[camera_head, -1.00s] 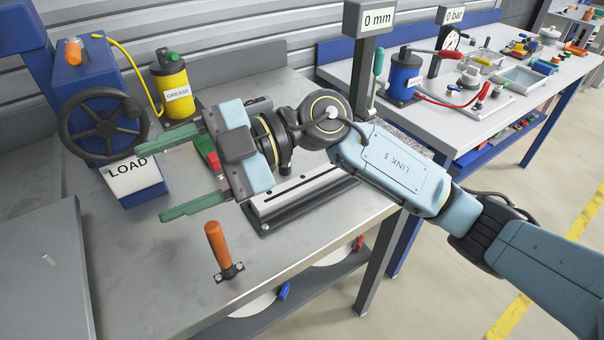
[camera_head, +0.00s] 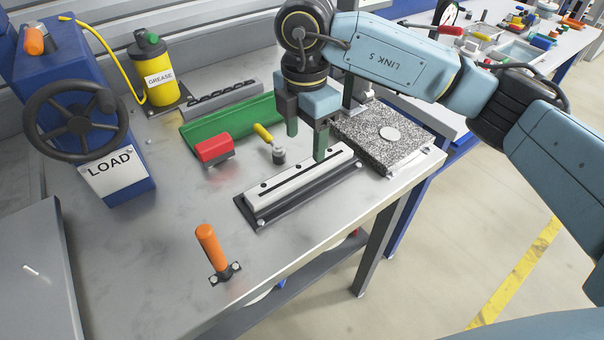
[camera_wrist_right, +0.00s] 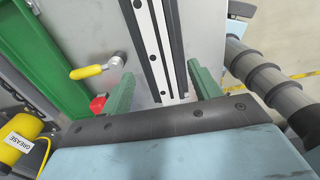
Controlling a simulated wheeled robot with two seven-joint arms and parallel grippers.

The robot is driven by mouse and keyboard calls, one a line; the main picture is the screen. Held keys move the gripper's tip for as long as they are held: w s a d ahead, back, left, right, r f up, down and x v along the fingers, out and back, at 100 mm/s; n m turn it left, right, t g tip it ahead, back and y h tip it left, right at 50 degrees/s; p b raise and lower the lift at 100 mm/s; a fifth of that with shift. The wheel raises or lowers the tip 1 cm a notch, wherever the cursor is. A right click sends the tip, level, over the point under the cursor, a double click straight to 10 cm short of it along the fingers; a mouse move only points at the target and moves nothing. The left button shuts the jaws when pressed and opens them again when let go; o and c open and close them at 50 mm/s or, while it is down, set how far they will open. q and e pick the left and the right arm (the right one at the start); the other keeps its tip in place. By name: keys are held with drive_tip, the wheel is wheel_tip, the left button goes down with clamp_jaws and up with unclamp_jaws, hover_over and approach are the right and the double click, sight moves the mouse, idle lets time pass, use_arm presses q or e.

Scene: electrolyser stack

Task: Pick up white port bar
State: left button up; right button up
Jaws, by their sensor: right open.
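The white port bar (camera_head: 290,181) is a long pale bar with a dark slot along its top. It lies on a dark base (camera_head: 258,217) on the metal bench, and it also shows in the right wrist view (camera_wrist_right: 150,30). My right gripper (camera_head: 306,148) points down at the bar's far right end, with its green fingers spread. In the right wrist view the fingers stand on either side of the bar's near end (camera_wrist_right: 158,85), apart from it. In the head view one fingertip overlaps the bar, and contact is unclear. My left gripper is out of view.
A yellow-handled clamp (camera_head: 270,142), a red block (camera_head: 214,148) and a green tray (camera_head: 232,124) are behind the bar. A speckled stone plate (camera_head: 375,143) sits to the right. An orange handle (camera_head: 209,247) stands in front. A handwheel (camera_head: 76,119) is at left.

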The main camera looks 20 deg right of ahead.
sight(304, 169)
wheel_tip(304, 169, down, 7)
drive_tip(key=shift+a+f, duration=0.1)
drive_tip(key=shift+f, duration=0.1)
idle(0.3)
drive_tip(key=shift+c, duration=0.4)
drive_tip(key=c, duration=1.1)
